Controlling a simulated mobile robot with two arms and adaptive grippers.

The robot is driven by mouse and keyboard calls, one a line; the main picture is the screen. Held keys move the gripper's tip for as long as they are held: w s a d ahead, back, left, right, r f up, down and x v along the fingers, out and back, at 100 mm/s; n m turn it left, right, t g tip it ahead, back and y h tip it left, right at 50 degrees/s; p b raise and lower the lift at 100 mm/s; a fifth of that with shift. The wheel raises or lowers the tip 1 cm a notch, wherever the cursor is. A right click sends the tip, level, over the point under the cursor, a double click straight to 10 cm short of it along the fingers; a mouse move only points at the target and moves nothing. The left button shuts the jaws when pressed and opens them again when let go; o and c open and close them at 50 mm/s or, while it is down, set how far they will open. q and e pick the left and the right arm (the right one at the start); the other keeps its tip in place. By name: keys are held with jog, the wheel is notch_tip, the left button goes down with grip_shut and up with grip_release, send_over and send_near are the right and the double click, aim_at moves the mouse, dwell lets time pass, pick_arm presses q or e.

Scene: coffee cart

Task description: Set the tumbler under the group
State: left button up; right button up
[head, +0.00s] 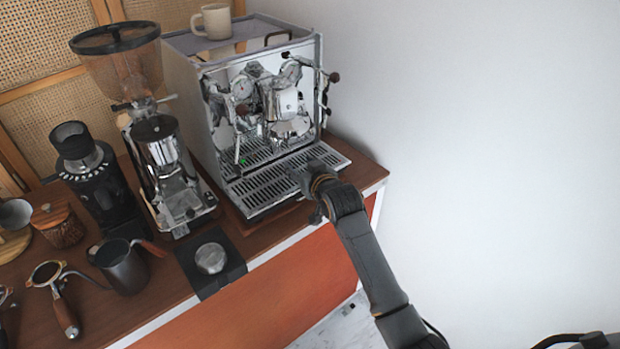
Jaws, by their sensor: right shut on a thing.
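The espresso machine (200,120) stands at the back right of the cart, with its group (290,127) at the front above a slotted drip tray (262,190). My right gripper (303,178) is over the right front part of the drip tray, lower than the group and in front of it. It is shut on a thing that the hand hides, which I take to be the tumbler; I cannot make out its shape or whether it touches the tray. My left gripper is not in view.
A cream mug (215,21) sits on top of the machine. A grinder (158,150) stands left of it. A tamper on a black mat (208,290), a dark pitcher (122,268) and a portafilter (62,302) are at the front left. A white wall (480,120) bounds the right.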

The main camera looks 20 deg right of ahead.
jog(key=shift+w+a+f+b, duration=0.1)
jog(key=shift+w+a+b, duration=0.2)
jog(key=shift+w, duration=0.55)
jog(key=shift+w+a+b, duration=0.2)
jog(key=shift+w+a, duration=0.1)
jog(key=shift+w, duration=0.5)
jog(key=shift+w+a+f+b, duration=0.1)
jog(key=shift+w+a+b, duration=0.2)
jog(key=shift+w, duration=0.55)
jog(key=shift+s+f, duration=0.1)
jog(key=shift+f, duration=0.1)
jog(key=o, duration=1.3)
jog(key=shift+c, duration=0.2)
